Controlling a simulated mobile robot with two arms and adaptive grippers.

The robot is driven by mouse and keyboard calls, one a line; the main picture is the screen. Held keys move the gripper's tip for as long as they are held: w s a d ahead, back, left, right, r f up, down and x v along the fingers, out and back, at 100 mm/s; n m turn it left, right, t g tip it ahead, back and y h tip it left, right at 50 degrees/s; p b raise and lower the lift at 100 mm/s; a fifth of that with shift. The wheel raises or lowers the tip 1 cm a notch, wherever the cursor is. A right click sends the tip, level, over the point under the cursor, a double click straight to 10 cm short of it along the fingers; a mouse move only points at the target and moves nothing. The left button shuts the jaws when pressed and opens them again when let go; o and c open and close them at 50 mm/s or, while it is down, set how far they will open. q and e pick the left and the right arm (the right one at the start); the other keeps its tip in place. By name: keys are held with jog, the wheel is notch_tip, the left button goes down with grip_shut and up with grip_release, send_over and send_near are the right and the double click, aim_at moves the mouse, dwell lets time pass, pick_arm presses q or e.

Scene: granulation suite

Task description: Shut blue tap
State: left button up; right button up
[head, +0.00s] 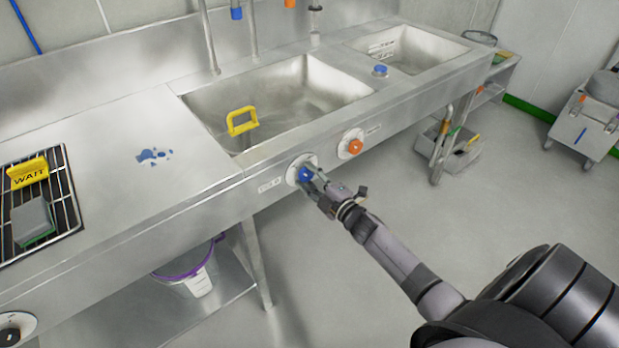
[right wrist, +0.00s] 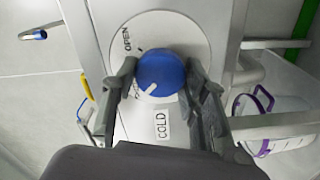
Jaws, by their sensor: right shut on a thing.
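The blue tap (head: 305,174) is a round knob on a white dial plate on the sink unit's front panel. My right gripper (head: 313,180) is at it and shut on it. In the right wrist view the blue knob (right wrist: 160,70) sits between the two fingers of the right gripper (right wrist: 161,82). A white mark on the knob points down and left, towards a small label partly hidden by the knob and finger. The word OPEN stands at the plate's upper left. A COLD label (right wrist: 162,124) sits below the knob. My left gripper is not in view.
An orange knob (head: 354,146) on a similar plate is just right of the blue one. A yellow handle-like object (head: 241,121) stands in the left basin. A yellow WAIT sign (head: 28,172) is on the rack. A purple-rimmed bucket (head: 200,283) stands on the lower shelf. The floor in front is clear.

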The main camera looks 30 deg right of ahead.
dwell(0.3)
jog(key=o, duration=1.1)
jog(key=shift+o, duration=0.2)
jog(key=shift+s, duration=0.1)
jog(key=s, duration=1.1)
jog(key=shift+s+d, duration=0.4)
jog(key=shift+d, duration=0.05)
